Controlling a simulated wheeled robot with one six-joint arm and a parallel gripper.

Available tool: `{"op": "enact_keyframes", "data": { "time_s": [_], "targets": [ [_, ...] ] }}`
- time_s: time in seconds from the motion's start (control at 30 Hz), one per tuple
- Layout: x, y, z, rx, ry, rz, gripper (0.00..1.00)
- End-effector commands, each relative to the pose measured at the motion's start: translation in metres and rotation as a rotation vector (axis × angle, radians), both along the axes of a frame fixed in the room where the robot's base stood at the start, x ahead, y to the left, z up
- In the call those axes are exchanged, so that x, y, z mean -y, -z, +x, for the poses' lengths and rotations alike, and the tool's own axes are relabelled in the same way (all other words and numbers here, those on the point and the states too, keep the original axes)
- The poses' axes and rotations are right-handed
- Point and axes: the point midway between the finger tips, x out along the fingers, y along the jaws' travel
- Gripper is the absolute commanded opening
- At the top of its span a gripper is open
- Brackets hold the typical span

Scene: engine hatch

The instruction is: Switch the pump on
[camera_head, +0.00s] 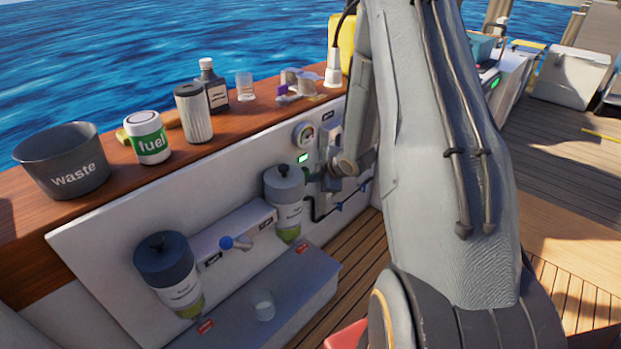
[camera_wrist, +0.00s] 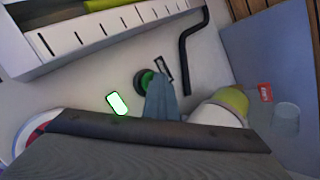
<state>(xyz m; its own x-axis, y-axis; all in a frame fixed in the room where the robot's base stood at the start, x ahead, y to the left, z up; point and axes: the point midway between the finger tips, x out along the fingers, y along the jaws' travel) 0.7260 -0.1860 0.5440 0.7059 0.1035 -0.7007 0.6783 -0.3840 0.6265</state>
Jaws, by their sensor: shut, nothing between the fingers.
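A round dark switch with a green face (camera_wrist: 146,80) sits on the white panel in the wrist view, beside a small black label (camera_wrist: 163,68). My gripper (camera_wrist: 162,82) is shut and empty, its grey fingertips overlapping the right part of the switch. Whether they touch it, I cannot tell. A small rectangular lamp (camera_wrist: 117,103) glows green nearby; it also shows in the head view (camera_head: 303,158). In the head view my gripper (camera_head: 321,170) is at the panel beside the lamp, and I cannot make out the switch there.
A round gauge (camera_head: 304,135) is above the lamp. A black pipe (camera_wrist: 186,62) runs near the switch.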

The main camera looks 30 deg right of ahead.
Motion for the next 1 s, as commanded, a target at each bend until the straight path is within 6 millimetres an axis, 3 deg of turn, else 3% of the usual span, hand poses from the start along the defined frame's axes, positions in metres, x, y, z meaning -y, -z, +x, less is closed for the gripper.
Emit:
{"op": "enact_keyframes", "data": {
  "time_s": [0.17, 0.73, 1.0],
  "targets": [
    [0.003, 0.0, -0.006, -0.001, 0.003, 0.0, 0.0],
    [0.02, 0.0, -0.054, -0.003, 0.003, 0.0, 0.0],
    [0.021, 0.001, -0.057, -0.003, 0.001, 0.0, 0.0]
  ]
}}
